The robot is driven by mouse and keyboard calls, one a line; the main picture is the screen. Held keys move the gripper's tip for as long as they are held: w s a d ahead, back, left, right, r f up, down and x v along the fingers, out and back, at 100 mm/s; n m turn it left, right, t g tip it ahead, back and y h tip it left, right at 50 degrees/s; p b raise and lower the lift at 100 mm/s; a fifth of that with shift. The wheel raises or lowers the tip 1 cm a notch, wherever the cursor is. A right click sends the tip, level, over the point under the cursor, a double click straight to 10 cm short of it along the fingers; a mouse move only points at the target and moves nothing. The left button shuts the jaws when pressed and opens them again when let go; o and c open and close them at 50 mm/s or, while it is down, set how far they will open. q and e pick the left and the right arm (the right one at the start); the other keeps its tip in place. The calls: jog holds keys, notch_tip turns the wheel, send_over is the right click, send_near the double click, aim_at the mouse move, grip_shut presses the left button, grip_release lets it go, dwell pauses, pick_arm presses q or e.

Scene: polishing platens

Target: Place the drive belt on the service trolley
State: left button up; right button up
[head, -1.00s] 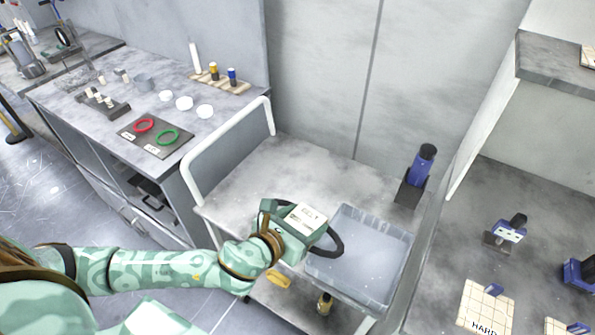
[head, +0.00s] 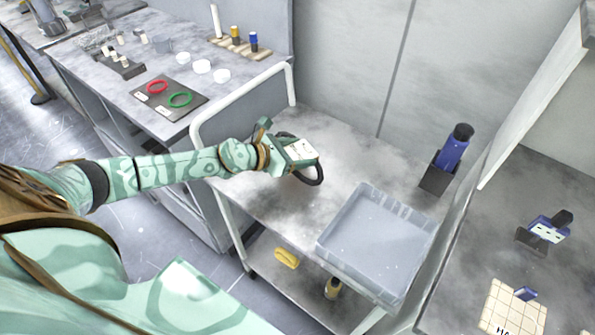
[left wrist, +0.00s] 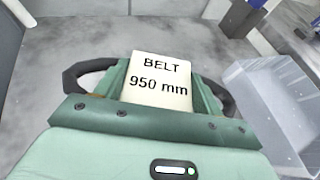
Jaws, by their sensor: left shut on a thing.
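The drive belt (head: 312,178) is a black loop with a pale tag (left wrist: 160,84) that reads "BELT 950 mm" in the left wrist view. My left gripper (head: 300,155) is shut on it, over the left part of the service trolley's grey top (head: 345,150). The belt's black loop also shows on both sides of the gripper in the left wrist view (left wrist: 82,76). I cannot tell whether the belt touches the trolley top. My right gripper is not in view.
A clear grey tray (head: 375,240) stands on the trolley's right front part. A white handle rail (head: 240,95) rises at its left end. A blue device in a dark holder (head: 450,155) stands at the back right. The trolley top between is bare.

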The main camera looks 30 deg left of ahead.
pick_arm(q)
jog(key=shift+w+a+f+b, duration=0.15)
jog(key=shift+a+f+b, duration=0.1)
jog(key=shift+f, duration=0.15)
jog(key=shift+w+a+f+b, duration=0.1)
jog(key=shift+w+a+f, duration=0.05)
jog(key=shift+a+f, duration=0.15)
jog(key=shift+a+f+b, duration=0.15)
jog(key=shift+f+b, duration=0.15)
jog(key=shift+b, duration=0.05)
notch_tip(320, 180, down, 3)
jog(key=shift+f+b, duration=0.1)
jog(key=shift+b, duration=0.9)
jog(key=o, duration=1.1)
jog(key=shift+s+a+r, duration=0.15)
jog(key=shift+r, duration=0.15)
jog(key=p+v, duration=0.1)
jog(key=v, duration=1)
jog(key=shift+s+a+r, duration=0.1)
jog(key=shift+s+a, duration=0.05)
jog(key=shift+s, duration=0.05)
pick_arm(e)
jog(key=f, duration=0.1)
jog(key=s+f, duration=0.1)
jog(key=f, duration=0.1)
